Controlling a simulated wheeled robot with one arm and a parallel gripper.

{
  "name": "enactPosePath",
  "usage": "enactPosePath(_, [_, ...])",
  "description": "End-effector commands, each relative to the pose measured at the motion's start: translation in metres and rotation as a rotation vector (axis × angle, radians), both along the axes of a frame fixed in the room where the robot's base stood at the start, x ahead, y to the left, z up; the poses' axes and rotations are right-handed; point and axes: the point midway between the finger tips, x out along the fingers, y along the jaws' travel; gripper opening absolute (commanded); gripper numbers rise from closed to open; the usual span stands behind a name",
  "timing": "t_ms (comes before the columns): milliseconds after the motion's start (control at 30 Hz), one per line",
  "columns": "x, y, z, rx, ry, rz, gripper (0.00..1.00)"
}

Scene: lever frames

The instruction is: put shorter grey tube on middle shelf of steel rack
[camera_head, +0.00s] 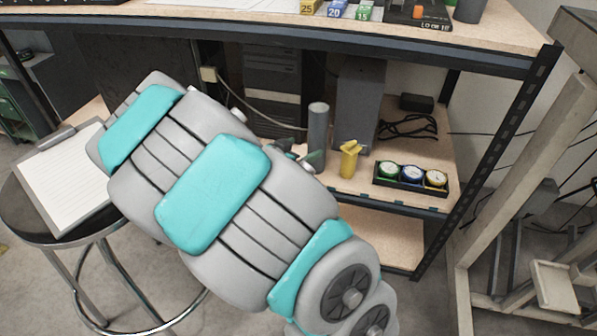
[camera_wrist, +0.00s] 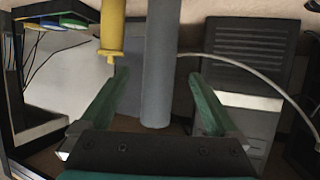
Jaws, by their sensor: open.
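A grey tube (camera_head: 318,136) stands upright on the middle shelf (camera_head: 405,178) of the steel rack (camera_head: 497,145). It also shows in the wrist view (camera_wrist: 160,60), where the picture is upside down. My gripper (camera_head: 299,157) is at the tube, partly hidden behind my arm. In the wrist view my gripper (camera_wrist: 157,80) is open, with one green finger on each side of the tube and gaps between. Another dark grey cylinder (camera_head: 468,10) stands on the top shelf, cut off by the picture edge, so I cannot compare their heights.
A yellow bottle (camera_head: 349,160) stands close right of the tube. A grey box (camera_head: 358,100) and black cable (camera_head: 408,127) are behind. A stool (camera_head: 40,225) with a clipboard (camera_head: 68,178) stands left.

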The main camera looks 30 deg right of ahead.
Motion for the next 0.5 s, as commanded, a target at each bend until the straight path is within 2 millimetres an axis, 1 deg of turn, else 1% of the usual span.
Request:
enactPosePath(100, [0.001,0.002,0.000,0.010,0.000,0.007,0.96])
enactPosePath(167, [0.006,0.008,-0.002,0.037,-0.002,0.030,0.96])
enactPosePath(267, [0.021,0.034,-0.007,0.145,0.005,0.123,0.96])
enactPosePath(367, [0.035,0.083,-0.012,0.313,0.033,0.277,0.96])
enactPosePath(400, [0.037,0.107,-0.013,0.385,0.058,0.350,0.96])
enactPosePath(467, [0.034,0.143,-0.011,0.485,0.099,0.456,0.96])
enactPosePath(500, [0.027,0.167,-0.010,0.546,0.137,0.525,0.96])
